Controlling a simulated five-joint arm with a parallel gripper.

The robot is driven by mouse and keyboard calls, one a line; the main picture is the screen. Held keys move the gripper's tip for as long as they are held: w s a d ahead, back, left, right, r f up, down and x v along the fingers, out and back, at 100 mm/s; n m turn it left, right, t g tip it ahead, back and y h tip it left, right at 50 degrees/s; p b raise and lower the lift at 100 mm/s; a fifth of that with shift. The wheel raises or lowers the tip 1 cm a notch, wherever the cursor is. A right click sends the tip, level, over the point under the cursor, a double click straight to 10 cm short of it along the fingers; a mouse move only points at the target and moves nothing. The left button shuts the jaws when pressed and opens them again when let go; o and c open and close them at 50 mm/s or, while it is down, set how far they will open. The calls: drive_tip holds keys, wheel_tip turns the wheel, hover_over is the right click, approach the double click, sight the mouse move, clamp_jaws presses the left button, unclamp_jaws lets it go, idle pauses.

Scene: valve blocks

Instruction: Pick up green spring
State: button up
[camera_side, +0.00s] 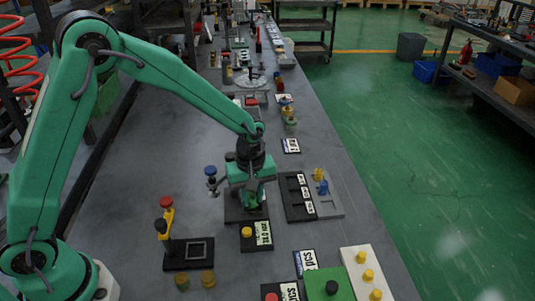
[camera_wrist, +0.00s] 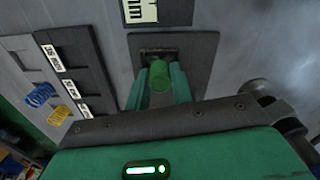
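The green spring (camera_wrist: 159,77) shows in the wrist view as a short green cylinder over a dark square plate (camera_wrist: 198,50). The two fingers of my gripper (camera_wrist: 160,84) stand on either side of it, close to its sides. I cannot tell whether they press on it. In the side view my gripper (camera_side: 248,200) is low over the dark plate, and the spring is hidden there.
A dark labelled tray (camera_side: 298,196) lies to the right, with a yellow spring (camera_side: 318,174) and a blue spring (camera_side: 323,187) beside it. A stand with a red knob (camera_side: 166,202) is at left.

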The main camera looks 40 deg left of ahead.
clamp_jaws()
drive_tip(key=shift+r, duration=0.9)
wheel_tip(320, 180, up, 2)
drive_tip(key=shift+r, duration=0.2)
drive_tip(key=s+d+r, duration=0.6)
drive_tip(key=s+d, duration=0.2)
drive_tip(key=shift+s+r, duration=0.15)
drive_tip(key=shift+r, duration=0.25)
wheel_tip(320, 180, up, 5)
drive_tip(key=m, duration=1.1)
hover_over(252, 195)
drive_tip(key=s+a, duration=0.3)
drive_tip(key=a, duration=0.1)
drive_tip(key=shift+r, duration=0.1)
